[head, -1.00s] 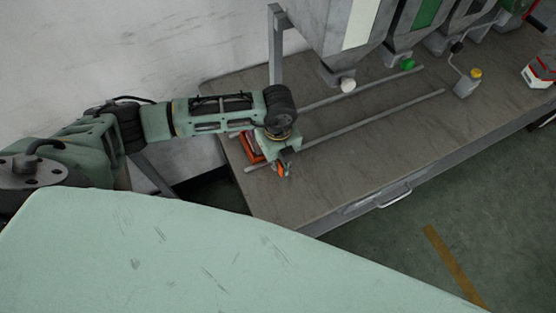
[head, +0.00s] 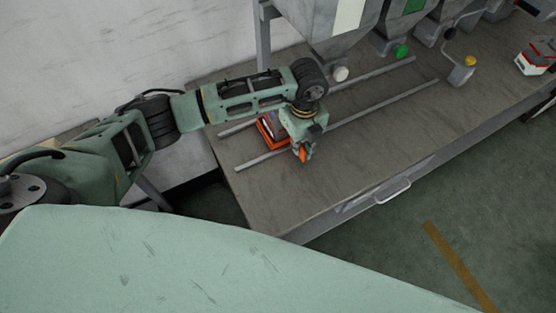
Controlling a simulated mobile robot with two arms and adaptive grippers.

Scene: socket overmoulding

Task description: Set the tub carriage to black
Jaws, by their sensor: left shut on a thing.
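The orange tub carriage (head: 268,131) sits on the bench between two parallel rails, near their left end. Dark contents or a tub show inside it, partly hidden by my left arm. My left gripper (head: 303,152) is at the carriage's front right side, shut on an orange part that looks like its handle. The fingertips are small and partly hidden. Behind the rails hang grey hoppers: one with a white stripe (head: 349,14) and a white knob (head: 340,73), one with a green stripe and a green knob (head: 402,51). My right gripper is not in view.
The front rail (head: 385,105) runs clear to the right of the carriage. A metal post (head: 262,45) stands behind. The bench front has a handle (head: 392,193).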

